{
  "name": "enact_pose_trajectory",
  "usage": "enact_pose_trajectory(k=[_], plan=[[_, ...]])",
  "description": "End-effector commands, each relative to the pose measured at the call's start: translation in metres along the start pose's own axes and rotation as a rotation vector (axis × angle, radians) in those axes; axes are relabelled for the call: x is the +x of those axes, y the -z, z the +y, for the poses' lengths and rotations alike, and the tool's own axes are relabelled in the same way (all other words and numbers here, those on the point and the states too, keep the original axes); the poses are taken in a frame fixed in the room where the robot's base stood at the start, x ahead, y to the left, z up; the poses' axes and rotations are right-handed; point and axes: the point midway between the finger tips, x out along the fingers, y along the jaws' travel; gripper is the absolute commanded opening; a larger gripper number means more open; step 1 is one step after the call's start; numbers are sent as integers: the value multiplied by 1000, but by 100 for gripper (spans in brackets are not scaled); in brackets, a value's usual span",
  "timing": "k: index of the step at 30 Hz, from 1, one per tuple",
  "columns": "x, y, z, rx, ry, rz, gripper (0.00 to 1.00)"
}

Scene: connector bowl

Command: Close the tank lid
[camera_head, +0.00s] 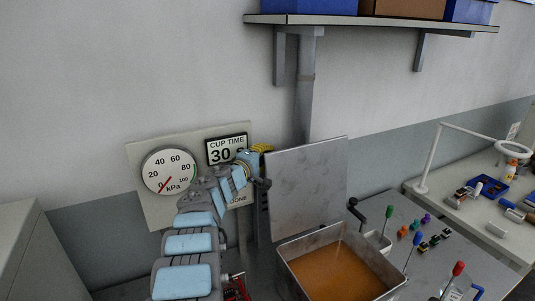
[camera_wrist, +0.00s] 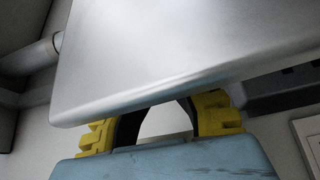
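The tank (camera_head: 300,279) is an open metal box with orange liquid inside, at the bottom centre of the head view. Its lid (camera_head: 308,187), a flat grey metal panel, stands raised behind the tank. In the wrist view the lid (camera_wrist: 185,55) fills the upper middle, its lower edge crossing in front of my fingers. My gripper (camera_head: 262,149) is at the lid's upper left edge. In the wrist view its yellow fingers (camera_wrist: 162,118) are spread with a gap between them. Their tips are hidden behind the lid, and I cannot tell whether they touch it.
A pressure gauge (camera_head: 168,171) and a cup time display (camera_head: 227,149) are on a wall panel behind my arm. A bench (camera_head: 390,214) with coloured-handled tools and small parts is right of the tank. A shelf (camera_head: 370,22) with boxes hangs above. A lamp (camera_head: 428,160) stands at right.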

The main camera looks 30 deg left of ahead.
Motion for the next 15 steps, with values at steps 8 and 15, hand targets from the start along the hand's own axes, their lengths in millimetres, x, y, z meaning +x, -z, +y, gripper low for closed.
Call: enact_pose_trajectory(k=[8,15], plan=[[0,0,2,1,1,0,0],[-1,-1,6,5,4,-1,0]])
